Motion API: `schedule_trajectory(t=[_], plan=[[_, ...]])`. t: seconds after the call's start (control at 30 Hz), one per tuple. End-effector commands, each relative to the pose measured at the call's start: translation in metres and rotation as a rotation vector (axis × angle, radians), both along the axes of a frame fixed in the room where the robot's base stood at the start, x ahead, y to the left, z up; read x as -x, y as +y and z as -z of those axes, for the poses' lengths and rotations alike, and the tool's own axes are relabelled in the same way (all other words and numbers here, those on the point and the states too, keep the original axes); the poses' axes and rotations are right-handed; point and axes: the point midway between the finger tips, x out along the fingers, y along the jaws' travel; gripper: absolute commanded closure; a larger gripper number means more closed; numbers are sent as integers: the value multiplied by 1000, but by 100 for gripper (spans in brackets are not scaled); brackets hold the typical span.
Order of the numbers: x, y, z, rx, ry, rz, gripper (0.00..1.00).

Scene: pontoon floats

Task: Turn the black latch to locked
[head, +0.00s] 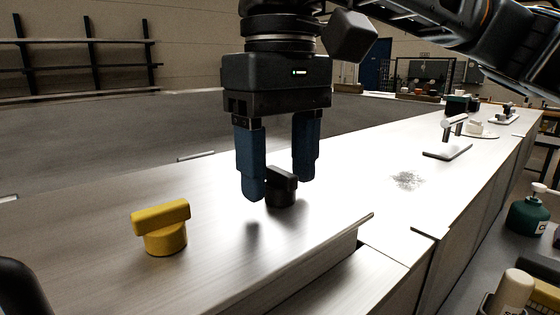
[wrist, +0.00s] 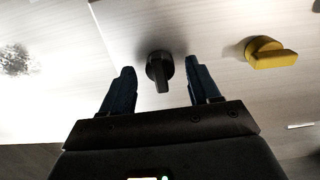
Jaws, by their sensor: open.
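The black latch (head: 281,187) is a round base with a bar-shaped handle on top, standing on the pale metal surface. In the wrist view the black latch (wrist: 160,70) shows between the fingertips, its bar pointing toward my gripper's body. My gripper (head: 278,190) points down over the latch, its two blue fingers open, one on each side. The wrist view shows a gap between each finger and the latch (wrist: 158,80), so I see no contact. The left finger partly hides the latch's edge in the head view.
A yellow latch (head: 163,228) of like shape stands to the left on the same surface; it also shows in the wrist view (wrist: 268,53). A raised metal edge (head: 345,228) runs along the front right. A metal faucet-like fixture (head: 450,140) stands farther right. The surface around the black latch is clear.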

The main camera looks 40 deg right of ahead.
Motion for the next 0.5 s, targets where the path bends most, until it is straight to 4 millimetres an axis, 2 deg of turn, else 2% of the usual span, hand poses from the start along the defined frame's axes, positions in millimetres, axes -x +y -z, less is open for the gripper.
schedule_trajectory(t=[0.27, 0.5], plan=[[0, 0, -6, 1, 0, 0, 39], [-1, 0, -43, 0, -2, 2, 39]])
